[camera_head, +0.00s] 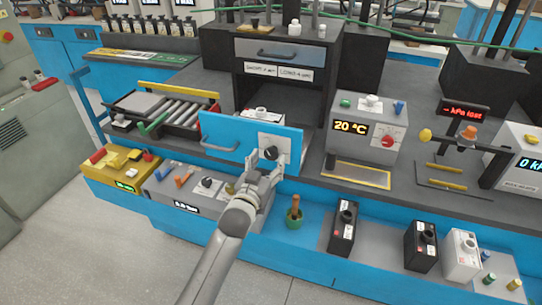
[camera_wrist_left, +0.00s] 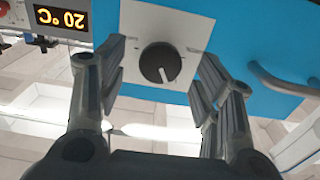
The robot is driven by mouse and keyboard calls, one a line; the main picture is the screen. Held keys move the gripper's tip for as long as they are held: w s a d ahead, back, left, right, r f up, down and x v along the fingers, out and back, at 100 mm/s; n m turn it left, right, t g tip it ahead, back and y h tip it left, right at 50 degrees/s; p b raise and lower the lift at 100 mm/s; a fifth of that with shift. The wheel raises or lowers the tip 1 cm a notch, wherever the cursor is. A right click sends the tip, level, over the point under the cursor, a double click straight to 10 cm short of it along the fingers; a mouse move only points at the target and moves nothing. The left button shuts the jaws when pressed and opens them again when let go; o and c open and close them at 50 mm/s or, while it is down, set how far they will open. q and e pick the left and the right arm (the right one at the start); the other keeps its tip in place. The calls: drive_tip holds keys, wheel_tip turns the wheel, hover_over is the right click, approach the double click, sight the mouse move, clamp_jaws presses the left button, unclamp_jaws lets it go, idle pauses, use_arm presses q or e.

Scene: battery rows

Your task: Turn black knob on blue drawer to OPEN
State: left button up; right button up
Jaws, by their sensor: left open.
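The blue drawer (camera_head: 222,132) is a blue front panel with a grey bar handle (camera_head: 219,147) on its left part. A light plate (camera_head: 282,143) on its right part carries the black knob (camera_head: 270,153). In the left wrist view the round black knob (camera_wrist_left: 159,63) has a white pointer line toward the lower right in the picture; the plate's small labels are too blurred to read. My left gripper (camera_head: 262,163) is in front of the plate. In the wrist view its open fingers (camera_wrist_left: 160,80) stand on either side of the knob, apart from it. My right gripper is not in view.
A grey box with a 20 °C display (camera_head: 351,127) stands just right of the panel. A roller tray (camera_head: 175,115) is at the left. A green cup (camera_head: 294,217) and a black battery (camera_head: 343,226) stand on the lower front shelf.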

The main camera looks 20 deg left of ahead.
use_arm(q)
drive_tip(key=shift+w, duration=1.35)
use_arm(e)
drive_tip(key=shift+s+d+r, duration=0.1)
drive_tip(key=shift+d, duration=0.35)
use_arm(q)
drive_tip(key=c, duration=1)
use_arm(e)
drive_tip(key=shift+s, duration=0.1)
